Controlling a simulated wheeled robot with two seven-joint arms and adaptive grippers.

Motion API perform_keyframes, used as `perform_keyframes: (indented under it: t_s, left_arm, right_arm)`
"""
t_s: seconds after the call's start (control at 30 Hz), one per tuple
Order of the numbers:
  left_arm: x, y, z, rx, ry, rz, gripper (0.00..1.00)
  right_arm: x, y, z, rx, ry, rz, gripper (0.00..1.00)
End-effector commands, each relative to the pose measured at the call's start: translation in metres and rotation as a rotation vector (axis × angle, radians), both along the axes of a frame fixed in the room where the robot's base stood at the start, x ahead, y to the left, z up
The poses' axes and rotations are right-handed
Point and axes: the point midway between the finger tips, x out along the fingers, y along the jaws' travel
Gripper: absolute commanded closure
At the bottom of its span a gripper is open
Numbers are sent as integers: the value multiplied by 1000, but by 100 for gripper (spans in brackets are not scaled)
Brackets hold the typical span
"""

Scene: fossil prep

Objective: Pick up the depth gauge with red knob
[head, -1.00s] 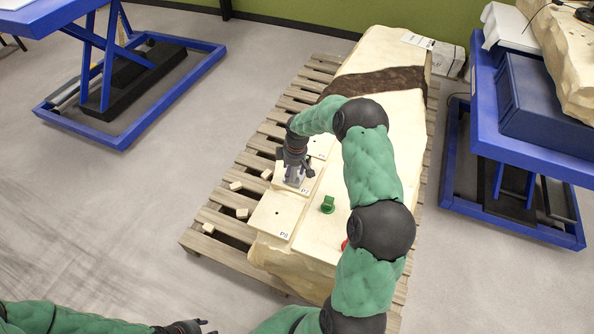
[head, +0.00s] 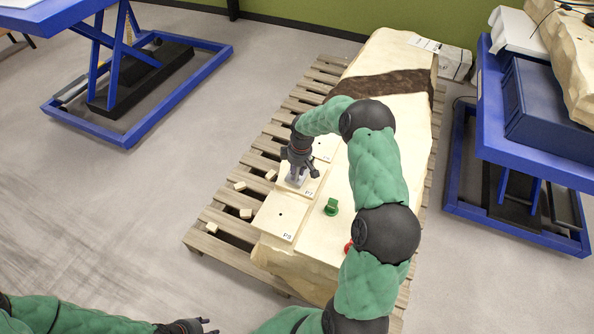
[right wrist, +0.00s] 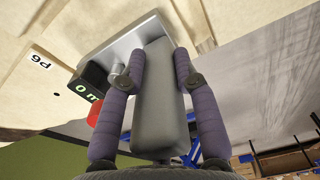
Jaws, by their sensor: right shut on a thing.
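The depth gauge is a grey block on a flat grey foot, with a dark display and a red knob. In the right wrist view the gauge (right wrist: 158,95) stands between my right fingers, with the red knob (right wrist: 95,113) partly hidden behind a finger. In the head view my right gripper (head: 298,170) is shut on the gauge (head: 296,180), at the plate marked P7 (head: 310,192). I cannot tell whether the foot touches the plate. My left gripper (head: 207,326) is open and empty at the bottom edge, far from the gauge.
A green object (head: 331,207) stands on the pale stone block (head: 350,180); a red object (head: 348,246) is mostly hidden by my right arm. Plate P8 (head: 279,217) is clear. Small pale blocks (head: 245,213) lie on the pallet (head: 225,235). A blue lift table (head: 540,165) stands right.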

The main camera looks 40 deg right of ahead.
Motion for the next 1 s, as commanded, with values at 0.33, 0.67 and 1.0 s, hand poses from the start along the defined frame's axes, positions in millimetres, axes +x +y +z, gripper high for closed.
perform_keyframes:
  t_s: [0.33,0.67,1.0]
  left_arm:
    - [0,0,27,0,0,0,60]
    - [0,0,45,0,0,0,60]
    - [0,0,53,0,0,0,60]
  right_arm:
    - [-22,17,65,-5,-9,0,100]
    - [-69,54,104,-5,-8,0,100]
    - [-101,80,120,-4,-8,-1,100]
